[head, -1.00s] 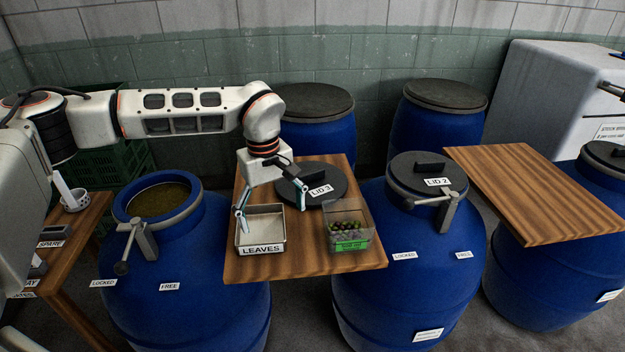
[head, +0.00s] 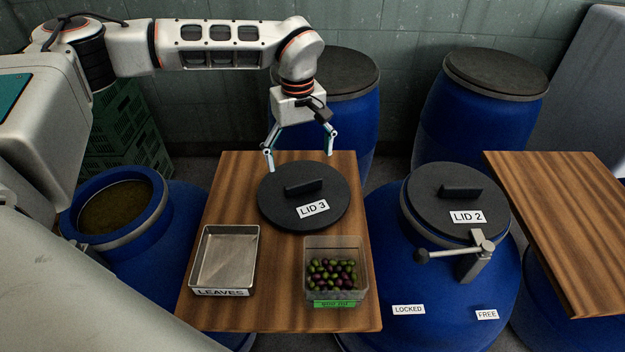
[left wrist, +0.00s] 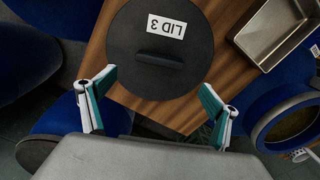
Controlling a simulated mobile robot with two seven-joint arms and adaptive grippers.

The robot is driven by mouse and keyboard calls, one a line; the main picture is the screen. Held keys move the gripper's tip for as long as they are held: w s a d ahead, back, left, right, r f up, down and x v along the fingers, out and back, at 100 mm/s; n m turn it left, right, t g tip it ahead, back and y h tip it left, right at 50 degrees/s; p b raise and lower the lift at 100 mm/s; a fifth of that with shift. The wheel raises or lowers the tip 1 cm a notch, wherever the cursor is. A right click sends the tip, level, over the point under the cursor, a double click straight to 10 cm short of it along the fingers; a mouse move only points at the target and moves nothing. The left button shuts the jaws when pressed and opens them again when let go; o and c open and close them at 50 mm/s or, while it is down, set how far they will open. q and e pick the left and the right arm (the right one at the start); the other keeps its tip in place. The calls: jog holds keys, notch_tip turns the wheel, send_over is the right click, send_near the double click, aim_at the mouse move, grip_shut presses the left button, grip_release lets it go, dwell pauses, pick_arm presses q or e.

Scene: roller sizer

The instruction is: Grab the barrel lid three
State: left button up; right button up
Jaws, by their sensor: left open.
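The barrel lid three (head: 272,207) is a round dark grey disc with a raised bar handle (head: 304,187) and a white "LID 3" label. It lies flat on the wooden board between two blue barrels. It also shows in the left wrist view (left wrist: 188,75), with its handle between my fingers and farther off. My left gripper (head: 299,160) is open and empty, above the far edge of the lid and apart from it. Its fingertips show in the left wrist view (left wrist: 157,80). My right gripper is not in view.
A metal "LEAVES" tray (head: 228,260) and a clear box of olives (head: 335,272) stand on the wooden board (head: 280,310) in front of the lid. An open barrel (head: 160,205) is at left, a barrel closed by lid 2 (head: 440,190) at right. More barrels stand behind.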

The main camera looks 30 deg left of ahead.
aim_at(302, 180)
pick_arm(q)
jog(key=shift+s+f, duration=0.2)
jog(key=shift+f, duration=0.4)
jog(key=shift+s+f, duration=0.15)
jog(key=shift+f, duration=0.45)
jog(key=shift+w+d+f+p, duration=0.15)
jog(key=shift+f, duration=1.15)
jog(key=shift+w+d+f+p, duration=0.1)
jog(key=shift+w+f+p, duration=0.05)
jog(key=shift+f, duration=1.1)
jog(key=c, duration=1.5)
